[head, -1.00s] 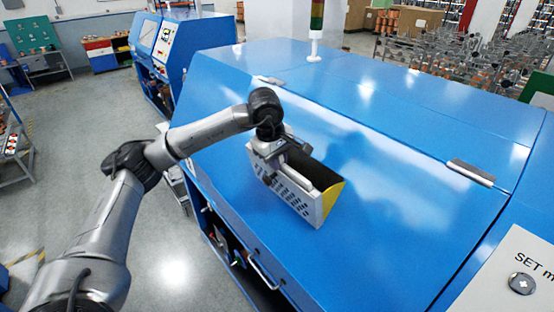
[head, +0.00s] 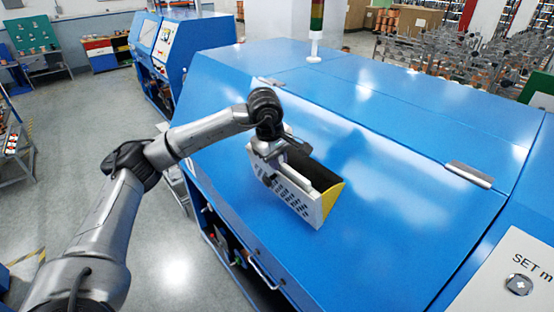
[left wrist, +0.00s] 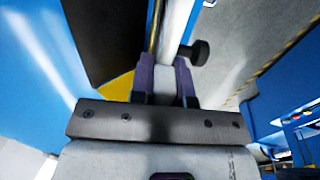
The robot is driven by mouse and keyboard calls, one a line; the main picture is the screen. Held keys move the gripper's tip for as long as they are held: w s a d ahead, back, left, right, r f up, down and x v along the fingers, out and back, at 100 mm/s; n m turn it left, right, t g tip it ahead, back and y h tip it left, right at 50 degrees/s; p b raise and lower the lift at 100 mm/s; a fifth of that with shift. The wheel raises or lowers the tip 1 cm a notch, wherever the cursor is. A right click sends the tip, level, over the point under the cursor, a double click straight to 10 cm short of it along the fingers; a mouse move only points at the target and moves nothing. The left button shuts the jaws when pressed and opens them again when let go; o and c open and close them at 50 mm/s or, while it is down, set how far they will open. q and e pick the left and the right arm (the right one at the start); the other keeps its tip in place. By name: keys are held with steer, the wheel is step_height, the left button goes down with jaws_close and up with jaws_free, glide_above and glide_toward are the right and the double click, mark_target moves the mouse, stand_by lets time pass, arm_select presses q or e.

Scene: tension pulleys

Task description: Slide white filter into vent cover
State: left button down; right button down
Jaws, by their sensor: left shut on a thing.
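The white filter (head: 295,196) is a flat panel with rows of slots. It stands at the front of the vent cover (head: 334,200), which has a yellow side and a dark inside and sits on the sloping blue machine lid. The cover's dark face (left wrist: 92,38) is just left of the fingers. I cannot tell how deep the filter sits. My right gripper is out of view.
The blue machine lid (head: 400,200) is smooth and clear around the cover. It has metal hinges, one at the right (head: 470,175). A light panel (head: 510,280) with a button is at the lower right. A signal post (head: 316,30) stands behind.

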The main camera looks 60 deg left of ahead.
arm_select(q)
steer(key=shift+r, duration=0.1)
steer(key=shift+f, duration=0.2)
stand_by(0.4)
steer(key=shift+f, duration=0.25)
steer(key=shift+s+r, duration=0.1)
steer(key=shift+r, duration=0.25)
stand_by(0.4)
steer(key=shift+p, duration=0.3)
stand_by(0.3)
steer(key=shift+f, duration=0.15)
